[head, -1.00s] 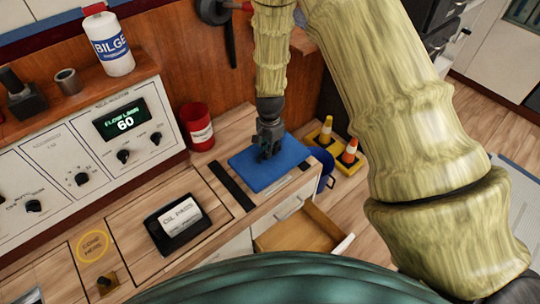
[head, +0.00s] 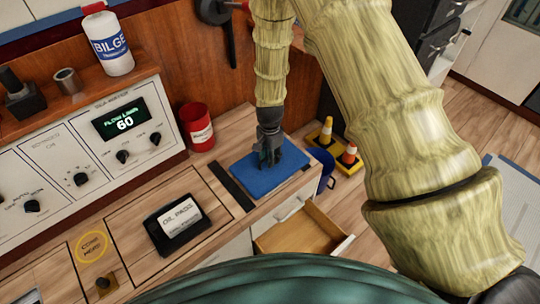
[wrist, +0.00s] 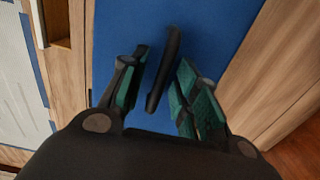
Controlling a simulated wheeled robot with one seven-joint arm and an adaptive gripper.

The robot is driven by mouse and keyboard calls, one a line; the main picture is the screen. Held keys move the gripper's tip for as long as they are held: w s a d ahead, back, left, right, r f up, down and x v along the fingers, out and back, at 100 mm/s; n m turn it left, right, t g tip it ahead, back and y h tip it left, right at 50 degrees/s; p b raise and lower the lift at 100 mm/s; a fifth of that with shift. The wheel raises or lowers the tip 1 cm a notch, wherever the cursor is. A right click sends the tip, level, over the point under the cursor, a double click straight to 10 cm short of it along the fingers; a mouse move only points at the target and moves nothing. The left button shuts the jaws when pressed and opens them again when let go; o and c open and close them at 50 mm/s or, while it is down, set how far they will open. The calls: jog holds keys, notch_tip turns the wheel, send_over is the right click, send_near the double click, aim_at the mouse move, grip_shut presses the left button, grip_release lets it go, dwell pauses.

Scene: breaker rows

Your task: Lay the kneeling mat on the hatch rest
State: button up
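The kneeling mat (head: 252,178) is a flat blue pad on the wooden counter, near its right end. It also fills the middle of the wrist view (wrist: 225,25). A dark upright handle (wrist: 168,60) stands on the mat. My gripper (head: 268,160) is down over the mat. In the wrist view my gripper (wrist: 163,85) has its green-padded fingers apart, one on each side of the handle, with visible gaps. I cannot tell for certain which surface is the hatch rest.
A black tray with a white card (head: 177,222) lies left of the mat. A red can (head: 197,127) stands behind. An open drawer (head: 300,230) juts out below the counter. A pale blue-edged panel (head: 512,200) lies far right.

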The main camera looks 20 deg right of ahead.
jog(key=shift+r, duration=0.1)
notch_tip(320, 180, up, 12)
jog(key=p, duration=0.2)
jog(key=s+f, duration=0.2)
jog(key=s+f+n, duration=0.1)
jog(key=s+f, duration=0.1)
jog(key=f, duration=0.1)
jog(key=s+d+f+n, duration=0.1)
jog(key=s+f, duration=0.1)
jog(key=shift+s+d+f, duration=0.1)
jog(key=shift+s+f, duration=0.05)
jog(key=shift+f, duration=0.1)
jog(key=s+f+n, duration=0.4)
jog(key=s, duration=0.6)
jog(key=s+f+n, duration=0.3)
jog(key=s+f, duration=0.2)
jog(key=s, duration=0.5)
jog(key=s+f+n, duration=0.4)
jog(key=s, duration=0.6)
jog(key=shift+a+f+n, duration=0.3)
jog(key=shift+f, duration=0.05)
